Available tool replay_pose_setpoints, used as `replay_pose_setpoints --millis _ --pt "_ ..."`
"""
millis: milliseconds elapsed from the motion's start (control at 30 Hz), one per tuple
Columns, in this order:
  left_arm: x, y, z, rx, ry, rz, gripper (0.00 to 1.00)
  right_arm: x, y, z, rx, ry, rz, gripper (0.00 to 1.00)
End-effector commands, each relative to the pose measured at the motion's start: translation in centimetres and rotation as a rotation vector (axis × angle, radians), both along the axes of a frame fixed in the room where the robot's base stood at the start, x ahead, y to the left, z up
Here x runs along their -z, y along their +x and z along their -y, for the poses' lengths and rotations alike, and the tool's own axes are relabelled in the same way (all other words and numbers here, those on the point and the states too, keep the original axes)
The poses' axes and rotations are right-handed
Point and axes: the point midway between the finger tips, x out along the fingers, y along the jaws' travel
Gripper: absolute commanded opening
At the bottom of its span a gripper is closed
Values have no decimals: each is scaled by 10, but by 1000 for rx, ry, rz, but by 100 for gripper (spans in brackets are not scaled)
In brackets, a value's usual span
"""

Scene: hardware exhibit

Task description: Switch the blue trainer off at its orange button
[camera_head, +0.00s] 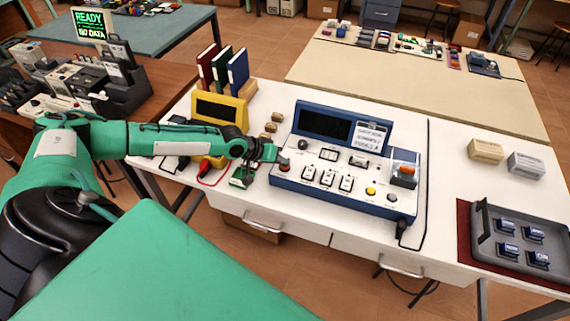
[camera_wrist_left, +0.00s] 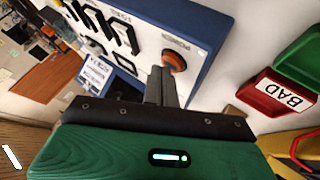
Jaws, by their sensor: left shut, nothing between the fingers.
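The blue trainer (camera_head: 322,196) stands on the white bench, with a white sloped panel and a dark screen (camera_head: 325,124). Its round orange button (camera_head: 285,163) is at the panel's left end; it shows larger in the left wrist view (camera_wrist_left: 174,61). My left gripper (camera_head: 277,154) is shut and empty, with its fingertips at the button. In the left wrist view the shut fingers (camera_wrist_left: 162,82) point at the panel beside the button and overlap its edge; I cannot tell whether they touch it. My right gripper is not in view.
An orange block (camera_head: 404,174) sits at the panel's right. A yellow device (camera_head: 218,109) and several books stand behind my left forearm. A red bin marked BAD (camera_wrist_left: 281,97) and a green bin (camera_wrist_left: 303,57) lie close beside the gripper. A grey tray (camera_head: 482,222) is far right.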

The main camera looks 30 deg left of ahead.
Motion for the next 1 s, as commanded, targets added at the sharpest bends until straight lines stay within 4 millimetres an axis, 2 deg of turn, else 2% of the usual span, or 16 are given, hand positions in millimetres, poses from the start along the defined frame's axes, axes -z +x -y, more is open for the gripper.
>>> replay_pose_setpoints --millis 100,467,1000 --pt "-6 0 0 -1 -1 0 0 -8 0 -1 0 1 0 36" --pt "-8 0 0 0 0 0 0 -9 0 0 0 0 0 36" --pt "-61 0 0 0 0 0 0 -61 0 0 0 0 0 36"
